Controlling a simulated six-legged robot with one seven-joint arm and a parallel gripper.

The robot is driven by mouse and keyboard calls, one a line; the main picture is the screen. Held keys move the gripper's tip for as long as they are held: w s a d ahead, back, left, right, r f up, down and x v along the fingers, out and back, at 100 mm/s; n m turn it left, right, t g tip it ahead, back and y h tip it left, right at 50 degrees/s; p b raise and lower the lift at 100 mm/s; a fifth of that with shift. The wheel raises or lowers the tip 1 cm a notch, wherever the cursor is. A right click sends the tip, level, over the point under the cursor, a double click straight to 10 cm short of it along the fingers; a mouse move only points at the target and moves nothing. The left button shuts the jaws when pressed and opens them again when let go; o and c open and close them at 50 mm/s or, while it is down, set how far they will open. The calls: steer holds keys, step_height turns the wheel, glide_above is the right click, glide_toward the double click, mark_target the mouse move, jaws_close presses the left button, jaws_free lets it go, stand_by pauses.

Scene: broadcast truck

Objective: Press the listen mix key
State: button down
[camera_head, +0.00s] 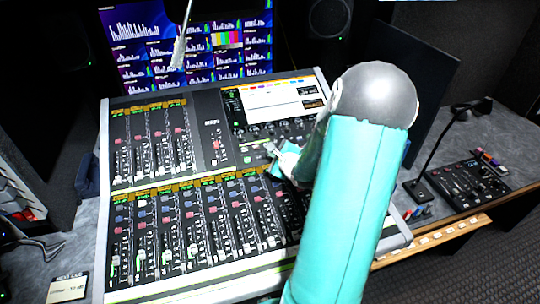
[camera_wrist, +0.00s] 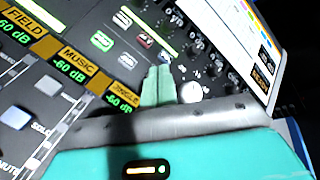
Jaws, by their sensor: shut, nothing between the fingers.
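The mixing console (camera_head: 212,133) fills the middle of the head view, with a group of small keys below its screen. The wrist view shows these keys up close: a green-lit key (camera_wrist: 102,41), another green-edged key (camera_wrist: 122,18), a red-marked key (camera_wrist: 145,40) and a pale key (camera_wrist: 128,62). Their labels are too small to read, so I cannot tell which is the listen mix key. My gripper (camera_wrist: 158,72) is shut and empty, its fingertips beside the pale and red-marked keys; contact cannot be told. In the head view my gripper (camera_head: 271,150) is over this key area, partly hidden by my arm.
Faders (camera_head: 190,235) and orange-labelled channel strips cover the console's front and left. The console's screen (camera_head: 280,98) stands just behind the keys, with a row of knobs (camera_wrist: 200,50) before it. A small panel with a gooseneck microphone (camera_head: 465,180) sits right. Monitors (camera_head: 190,45) stand behind.

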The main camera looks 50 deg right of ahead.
steer(key=shift+f, duration=0.15)
steer(key=shift+w+d+f, duration=0.1)
steer(key=shift+w+f, duration=0.05)
steer(key=shift+f, duration=0.05)
steer(key=shift+w+d+f, duration=0.1)
steer(key=shift+w+f, duration=0.05)
steer(key=shift+f, duration=0.25)
stand_by(0.9)
steer(key=shift+s+a+r, duration=0.2)
steer(key=shift+s+r, duration=0.1)
steer(key=shift+r, duration=0.45)
steer(key=shift+s+a+r, duration=0.15)
steer(key=shift+s+r, duration=0.1)
steer(key=shift+r, duration=0.5)
steer(key=shift+s+a+r, duration=0.1)
steer(key=shift+s+r, duration=0.2)
steer(key=shift+r, duration=0.4)
steer(key=shift+s+a+r, duration=0.15)
steer(key=shift+s+r, duration=0.1)
steer(key=shift+r, duration=0.6)
